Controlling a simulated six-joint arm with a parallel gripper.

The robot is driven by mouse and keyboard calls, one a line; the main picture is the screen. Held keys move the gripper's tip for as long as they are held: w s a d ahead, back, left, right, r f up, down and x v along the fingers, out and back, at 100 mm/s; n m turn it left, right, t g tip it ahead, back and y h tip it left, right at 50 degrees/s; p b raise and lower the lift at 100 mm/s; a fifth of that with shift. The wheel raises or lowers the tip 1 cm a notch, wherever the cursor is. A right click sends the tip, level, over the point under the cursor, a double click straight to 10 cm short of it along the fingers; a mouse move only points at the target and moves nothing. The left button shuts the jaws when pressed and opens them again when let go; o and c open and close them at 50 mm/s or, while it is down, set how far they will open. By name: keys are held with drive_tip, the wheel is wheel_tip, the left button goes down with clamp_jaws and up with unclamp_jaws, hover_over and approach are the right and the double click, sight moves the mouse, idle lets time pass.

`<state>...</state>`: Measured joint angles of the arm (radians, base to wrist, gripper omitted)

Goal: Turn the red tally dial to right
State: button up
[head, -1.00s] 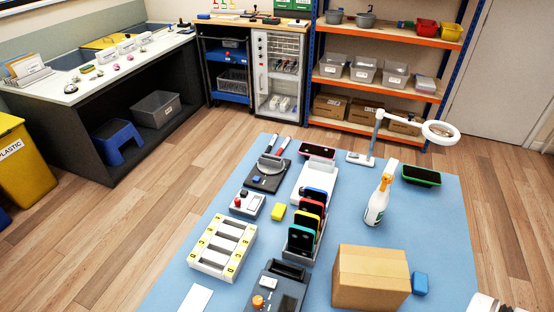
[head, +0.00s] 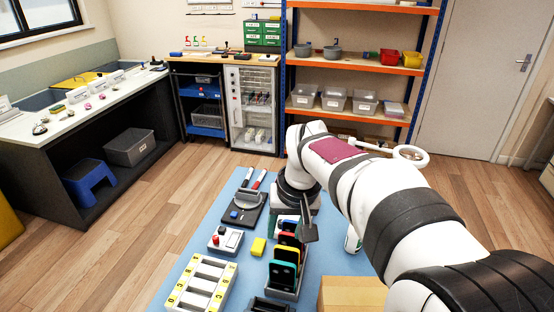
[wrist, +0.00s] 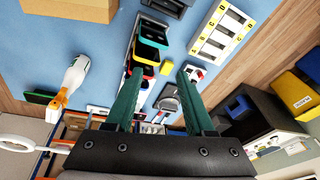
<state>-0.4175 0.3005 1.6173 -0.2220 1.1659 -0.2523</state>
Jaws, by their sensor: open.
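A small light box (head: 226,240) with red and dark parts on its top sits on the blue mat, left of the yellow block. The red tally dial appears to be on this box, but it is too small for me to read its setting. In the wrist view the box (wrist: 197,73) is partly hidden behind the right finger. My gripper (wrist: 160,72) is open and empty, its two green fingers spread with the yellow block (wrist: 166,68) showing between them. In the head view my gripper (head: 308,230) is above the phone rack, right of the box and apart from it.
A rack of upright coloured phones (head: 287,262) stands right of the box. A spray bottle (wrist: 72,82) and a cardboard box (wrist: 70,10) are on the mat.

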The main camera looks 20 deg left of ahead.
drive_tip(key=w+a+f+n, duration=0.3)
drive_tip(key=w+a, duration=0.1)
drive_tip(key=a, duration=0.5)
drive_tip(key=n+t+y, duration=0.1)
drive_tip(key=n, duration=0.1)
approach(216, 237)
drive_tip(key=x, duration=0.8)
drive_tip(key=shift+a+f, duration=0.2)
drive_tip(key=shift+f, duration=0.1)
clamp_jaws()
